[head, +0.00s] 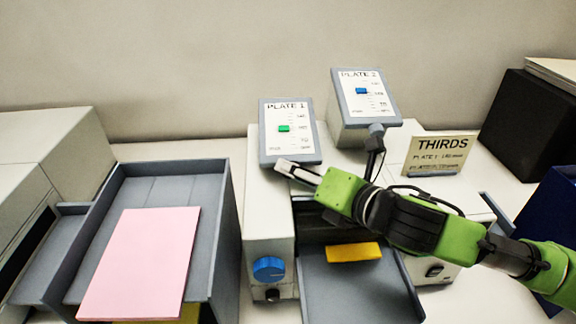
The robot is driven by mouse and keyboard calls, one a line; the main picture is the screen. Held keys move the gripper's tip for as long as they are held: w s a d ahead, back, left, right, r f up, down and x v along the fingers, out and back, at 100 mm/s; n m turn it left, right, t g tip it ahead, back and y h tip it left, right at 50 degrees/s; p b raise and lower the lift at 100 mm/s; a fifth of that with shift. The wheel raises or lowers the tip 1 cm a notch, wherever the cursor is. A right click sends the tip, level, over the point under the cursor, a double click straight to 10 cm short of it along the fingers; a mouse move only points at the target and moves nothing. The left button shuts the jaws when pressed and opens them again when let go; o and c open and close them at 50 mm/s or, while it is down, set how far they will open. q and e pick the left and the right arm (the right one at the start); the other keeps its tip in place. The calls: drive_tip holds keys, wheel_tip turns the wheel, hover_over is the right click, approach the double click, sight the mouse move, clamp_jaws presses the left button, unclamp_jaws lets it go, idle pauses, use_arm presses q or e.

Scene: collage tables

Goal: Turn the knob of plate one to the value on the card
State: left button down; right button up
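The PLATE 1 scale (290,151) is a tilted panel with a green marker about midway along its scale. A blue knob (269,268) is on the front of the pale machine (265,215) below that panel. The card (438,153) reads THIRDS, with smaller PLATE lines whose values I cannot read surely. My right arm reaches in from the right across the machine. Its gripper (300,172) is above the machine, just below the PLATE 1 panel and apart from the blue knob. Its finger opening is unclear. My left gripper is not in view.
The PLATE 2 scale (367,103) has a blue marker. A yellow piece (353,252) lies at the grey tray (350,292) below my arm. Pink paper (140,262) lies on the left grey tray (222,210). A black box (520,120) and a blue bin (555,210) are at right.

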drive_tip(key=shift+r, duration=0.1)
drive_tip(key=shift+s, duration=0.1)
drive_tip(key=c, duration=0.8)
drive_tip(key=shift+d+f+b, duration=0.1)
drive_tip(key=shift+f+b, duration=0.1)
drive_tip(key=shift+b, duration=0.2)
drive_tip(key=y+b, duration=0.2)
drive_tip(key=b, duration=0.1)
drive_tip(key=shift+d+f+m, duration=0.1)
drive_tip(key=shift+f+m, duration=0.2)
drive_tip(key=shift+m, duration=0.1)
drive_tip(key=shift+y+b, duration=0.35)
drive_tip(key=shift+y, duration=0.15)
drive_tip(key=shift+r+m+y+b, duration=0.25)
drive_tip(key=shift+m+y+b, duration=0.05)
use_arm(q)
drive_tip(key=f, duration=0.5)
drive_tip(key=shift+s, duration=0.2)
use_arm(e)
drive_tip(key=shift+r+t, duration=0.1)
drive_tip(key=shift+t, duration=0.2)
